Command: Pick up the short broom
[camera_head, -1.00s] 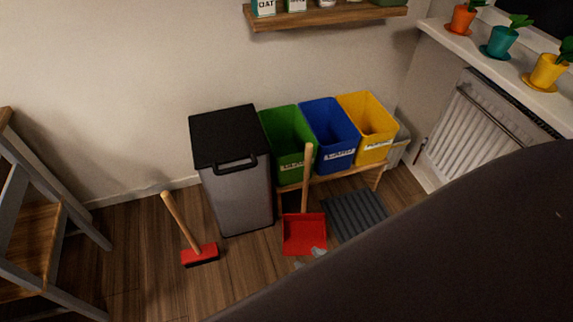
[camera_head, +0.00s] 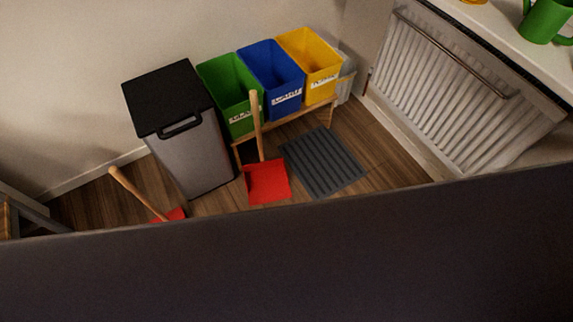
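The short broom (camera_head: 137,191) has a wooden handle and a red head. It stands on the wooden floor at the lower left of the head view, its handle tilted up to the left. The lower part of its red head is hidden behind a large dark surface (camera_head: 290,250) that fills the bottom of the view. Neither of my grippers shows in this view.
A grey bin with a black lid (camera_head: 172,120) stands right of the broom. A red dustpan (camera_head: 267,182) with an upright wooden handle stands before green, blue and yellow bins (camera_head: 309,62). A grey mat (camera_head: 323,162) and a radiator (camera_head: 460,90) are further right.

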